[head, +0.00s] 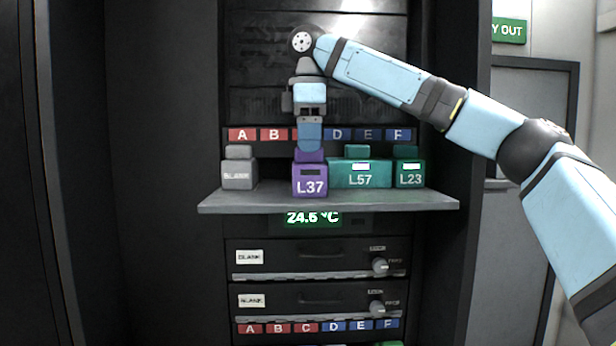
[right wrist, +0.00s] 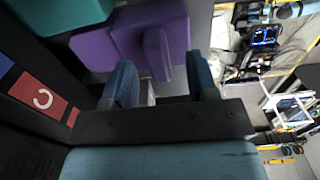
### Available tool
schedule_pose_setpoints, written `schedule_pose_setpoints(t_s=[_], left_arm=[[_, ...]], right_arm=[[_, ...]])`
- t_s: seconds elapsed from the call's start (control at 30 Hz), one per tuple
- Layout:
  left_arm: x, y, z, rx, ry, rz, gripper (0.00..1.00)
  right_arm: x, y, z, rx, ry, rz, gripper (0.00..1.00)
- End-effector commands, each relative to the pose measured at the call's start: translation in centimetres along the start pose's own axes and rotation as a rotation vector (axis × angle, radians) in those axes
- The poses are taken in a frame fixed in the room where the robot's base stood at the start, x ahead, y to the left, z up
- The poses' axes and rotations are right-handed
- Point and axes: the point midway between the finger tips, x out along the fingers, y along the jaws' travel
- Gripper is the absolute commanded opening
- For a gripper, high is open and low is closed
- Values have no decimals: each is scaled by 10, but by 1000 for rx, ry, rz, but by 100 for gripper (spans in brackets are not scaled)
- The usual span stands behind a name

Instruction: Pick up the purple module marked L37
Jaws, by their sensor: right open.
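The purple module marked L37 (head: 310,182) stands upright on the grey shelf (head: 330,201), between a grey blank module and a teal one. My right gripper (head: 310,146) points down just above its raised purple top grip. In the right wrist view the purple module (right wrist: 122,42) lies beyond the open fingers of my right gripper (right wrist: 163,78). Its narrow grip lines up with the gap between the fingertips. I cannot tell whether either finger touches it. My left gripper is not in view.
Teal modules L57 (head: 360,178) and L23 (head: 410,178) stand right of the purple one, L57 close beside it. The grey blank module (head: 239,175) stands at left, with a gap. A lettered label strip (head: 275,135) and dark rack panels are behind.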

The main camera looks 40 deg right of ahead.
Motion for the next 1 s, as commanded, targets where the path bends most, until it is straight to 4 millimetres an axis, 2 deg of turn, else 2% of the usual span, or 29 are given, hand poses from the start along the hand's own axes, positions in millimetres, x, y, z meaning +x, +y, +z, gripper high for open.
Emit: schedule_pose_setpoints(t_s=[0.13,0.43,0.47,0.6,0.7,1.0], left_arm=[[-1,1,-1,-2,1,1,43],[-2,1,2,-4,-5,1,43],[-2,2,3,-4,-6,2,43],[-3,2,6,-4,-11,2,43],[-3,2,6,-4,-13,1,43],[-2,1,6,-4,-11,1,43]], right_arm=[[16,0,0,-2,-1,-2,53],[20,0,1,1,0,1,53],[20,0,1,1,0,1,51],[20,0,1,0,0,1,19],[20,0,1,0,0,1,0],[19,0,1,0,0,1,0]])
